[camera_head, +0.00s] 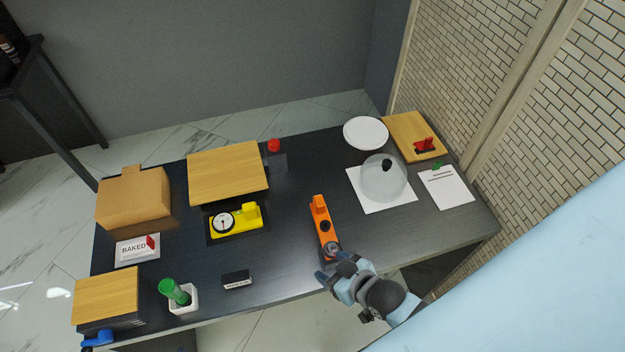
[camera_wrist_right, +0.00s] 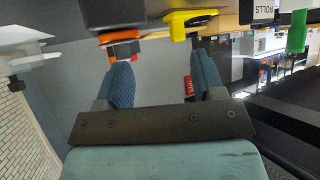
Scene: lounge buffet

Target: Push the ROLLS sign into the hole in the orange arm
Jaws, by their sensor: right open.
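The orange arm (camera_head: 319,210) lies on the dark table right of centre, with a dark round spot midway and a grey round part at its near end. It also shows in the wrist view (camera_wrist_right: 118,36). The ROLLS sign (camera_head: 237,281) is a small black block with a white label near the table's front edge, left of the orange arm. Its lettering shows at the top of the wrist view (camera_wrist_right: 265,12). My right gripper (camera_head: 335,270) is open and empty by the orange arm's near end; I cannot tell whether they touch. My left gripper is not in view.
A yellow scale (camera_head: 247,217) stands left of the orange arm. A glass dome (camera_head: 383,182) sits on a white sheet to the right. A white pot (camera_head: 184,302) with a green item is front left. Bare table (camera_head: 285,250) lies between sign and orange arm.

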